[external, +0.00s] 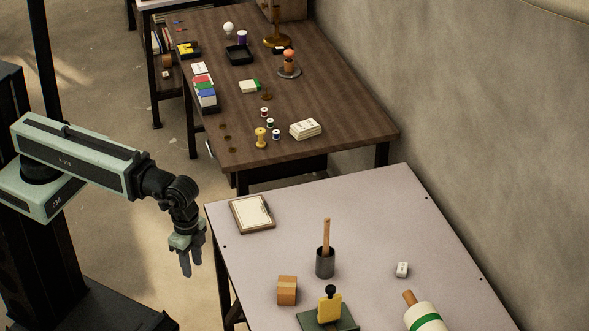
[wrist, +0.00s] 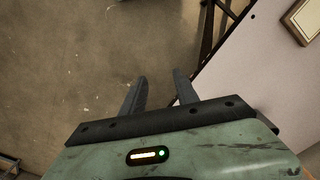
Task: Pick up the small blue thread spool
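A small spool that looks blue (external: 276,134) stands on the near end of the brown wooden table (external: 330,105). It is the nearest of a short row, with a green-looking spool (external: 270,123) and a red-looking spool (external: 264,112) behind it. A larger yellow spool (external: 260,138) stands just left of it. My gripper (external: 191,270) hangs pointing down over the floor, left of the pale table and well away from the spools. In the wrist view, its fingers (wrist: 159,76) are apart with nothing between them. No spool shows in the wrist view.
A wall (external: 460,110) bounds the right side.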

